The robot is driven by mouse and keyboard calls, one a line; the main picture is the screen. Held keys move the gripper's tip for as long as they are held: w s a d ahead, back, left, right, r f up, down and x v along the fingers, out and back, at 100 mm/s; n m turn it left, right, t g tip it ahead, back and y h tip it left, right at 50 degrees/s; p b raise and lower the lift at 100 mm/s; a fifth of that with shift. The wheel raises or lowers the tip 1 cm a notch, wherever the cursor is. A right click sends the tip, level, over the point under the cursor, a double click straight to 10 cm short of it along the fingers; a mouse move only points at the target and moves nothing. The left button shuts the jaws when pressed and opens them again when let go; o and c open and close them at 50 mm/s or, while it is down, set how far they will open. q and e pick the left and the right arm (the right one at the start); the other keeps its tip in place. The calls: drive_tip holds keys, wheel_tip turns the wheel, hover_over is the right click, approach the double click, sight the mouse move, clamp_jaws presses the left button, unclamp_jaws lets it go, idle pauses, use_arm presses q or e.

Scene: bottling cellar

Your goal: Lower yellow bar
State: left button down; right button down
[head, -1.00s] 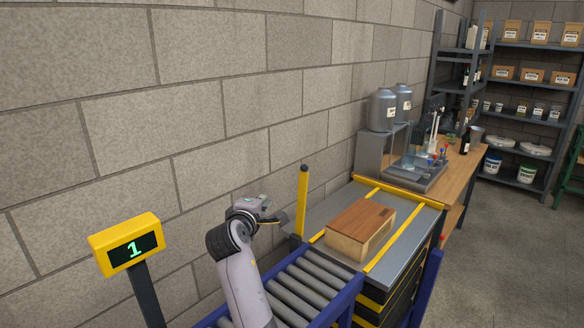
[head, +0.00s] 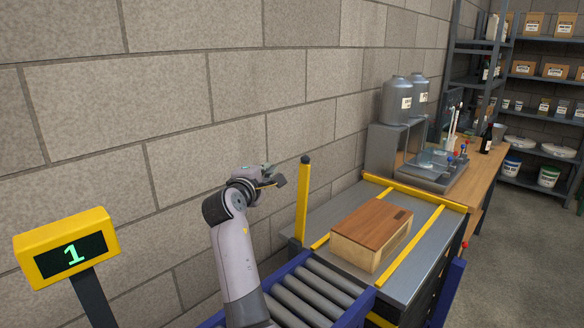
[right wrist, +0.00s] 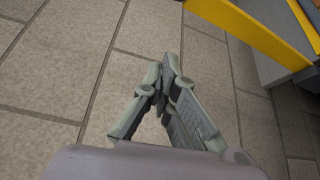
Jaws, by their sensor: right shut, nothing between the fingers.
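The yellow bar (head: 302,205) stands upright with a black tip at the near left corner of the grey platform, between the rollers and the wall. My right gripper (head: 279,181) is shut and empty. In the head view it appears just left of the bar's upper part, with a small gap. In the right wrist view my closed fingers (right wrist: 172,68) point toward the block wall, and a yellow bar (right wrist: 250,30) crosses the upper right, apart from them. My left gripper is not in view.
A wooden box (head: 372,232) with a brown lid sits on the platform (head: 425,222) between yellow rails. A roller conveyor (head: 310,290) leads up to it. A yellow display (head: 66,249) reading 1 stands at left. A workbench (head: 478,165) with bottling gear is behind.

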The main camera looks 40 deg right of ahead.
drive_tip(key=w+d+p, duration=0.1)
drive_tip(key=d+p, duration=0.2)
drive_tip(key=d, duration=0.6)
drive_tip(key=shift+w+p, duration=0.2)
drive_tip(key=shift+p, duration=0.1)
idle(0.5)
drive_tip(key=shift+s+d, duration=0.1)
